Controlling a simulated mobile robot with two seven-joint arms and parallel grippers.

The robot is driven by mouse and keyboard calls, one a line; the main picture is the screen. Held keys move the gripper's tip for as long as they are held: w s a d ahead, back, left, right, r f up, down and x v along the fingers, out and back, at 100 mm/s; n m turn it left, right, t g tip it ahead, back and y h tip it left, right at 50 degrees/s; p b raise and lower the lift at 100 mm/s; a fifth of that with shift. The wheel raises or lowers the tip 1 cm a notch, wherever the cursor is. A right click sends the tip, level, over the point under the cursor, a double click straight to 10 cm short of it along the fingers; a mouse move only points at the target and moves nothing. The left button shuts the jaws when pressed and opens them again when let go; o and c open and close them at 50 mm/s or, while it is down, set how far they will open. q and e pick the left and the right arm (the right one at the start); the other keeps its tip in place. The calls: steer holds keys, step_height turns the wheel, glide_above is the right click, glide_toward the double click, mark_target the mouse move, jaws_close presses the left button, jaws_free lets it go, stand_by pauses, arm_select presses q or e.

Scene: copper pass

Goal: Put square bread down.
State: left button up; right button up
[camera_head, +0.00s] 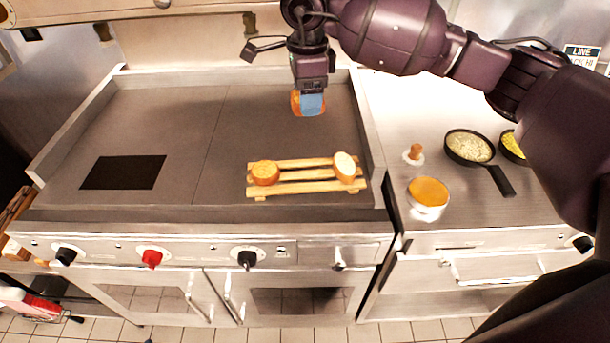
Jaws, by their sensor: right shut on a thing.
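My right gripper (311,104) reaches in from the upper right and points down over the back right part of the griddle (160,120). It is shut on the square bread (295,102), whose orange-brown edge shows beside the blue fingertips. The fingers hide most of the bread, and I cannot tell whether it touches the griddle. A wooden rack (303,189) stands at the griddle's front right, nearer than the gripper. One bread piece (265,172) rests on its left end and another (344,166) on its right end. My left gripper is not in view.
A black square (124,172) marks the griddle's left side, and the surface around it is clear. Raised walls edge the griddle. On the right counter are a bowl of orange food (428,194), a small wooden-knobbed item (414,154) and two pans, one (469,147) with pale food.

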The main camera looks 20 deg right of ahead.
mark_target(305, 174)
steer(key=shift+a+r+m, duration=0.15)
steer(key=shift+r+m, duration=0.15)
steer(key=shift+m, duration=0.1)
step_height(305, 174, down, 20)
steer(key=shift+w+r+p, duration=0.1)
steer(key=shift+r+p, duration=0.1)
steer(key=shift+p, duration=0.25)
steer(key=shift+f, duration=0.1)
steer(key=o, duration=0.9)
step_height(305, 174, up, 12)
steer(key=shift+b, duration=0.4)
